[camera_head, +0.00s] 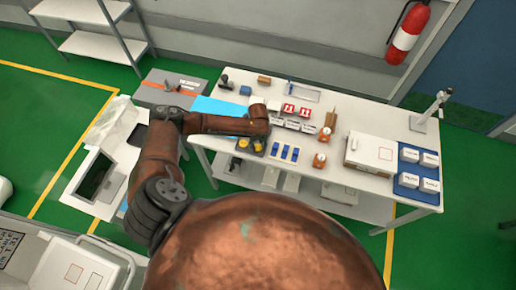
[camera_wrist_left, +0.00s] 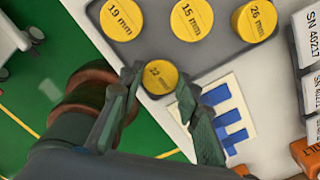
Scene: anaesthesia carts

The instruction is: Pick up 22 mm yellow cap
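The 22 mm yellow cap (camera_wrist_left: 160,77) is a small round disc at the corner of a grey tray (camera_wrist_left: 135,45). In the left wrist view it shows between the two fingertips of my left gripper (camera_wrist_left: 159,78), with a gap visible at its sides. The gripper is open; I cannot tell how high the tips are above the cap. In the head view my left arm ends over the tray (camera_head: 256,130) and hides part of it. Three other yellow caps, 19 mm (camera_wrist_left: 122,19), 15 mm (camera_wrist_left: 192,17) and 26 mm (camera_wrist_left: 255,20), lie in the tray. My right gripper is not in view.
Blue pieces on a white sheet (camera_wrist_left: 240,88) lie beside the tray. White labelled boxes (camera_wrist_left: 308,35) stand to the right. On the white table (camera_head: 345,115) there are also a large white box (camera_head: 370,155) and a blue tray (camera_head: 407,180) with small boxes.

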